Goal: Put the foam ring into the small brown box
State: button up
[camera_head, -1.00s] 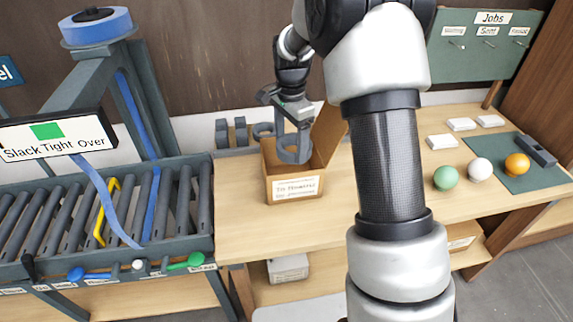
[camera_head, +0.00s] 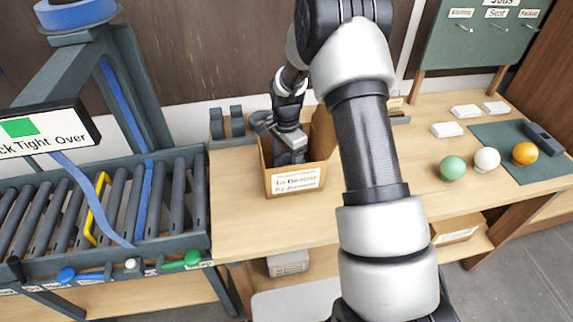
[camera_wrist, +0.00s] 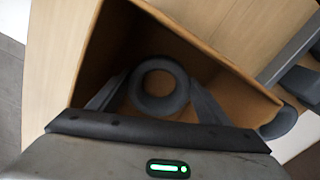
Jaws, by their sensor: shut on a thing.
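The small brown box (camera_head: 293,182) stands open on the wooden bench, with a paper label on its front. My gripper (camera_head: 292,158) reaches down into the box in the head view, and its tips are hidden by the box walls. In the wrist view, the dark grey foam ring (camera_wrist: 159,87) sits between the two fingers of my gripper (camera_wrist: 158,92). The fingers are shut on the ring. The ring is inside the box opening, with brown box walls around it. I cannot tell whether it touches the box floor.
Another grey ring (camera_head: 262,122) lies behind the box, and dark grey blocks (camera_head: 227,122) stand to its left. A roller conveyor (camera_head: 100,205) is at the left. Green, white and orange balls (camera_head: 453,168) are at the right. The bench in front of the box is clear.

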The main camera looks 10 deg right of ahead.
jog(key=shift+f, duration=0.4)
jog(key=shift+f, duration=0.1)
jog(key=shift+f, duration=0.15)
jog(key=o, duration=1)
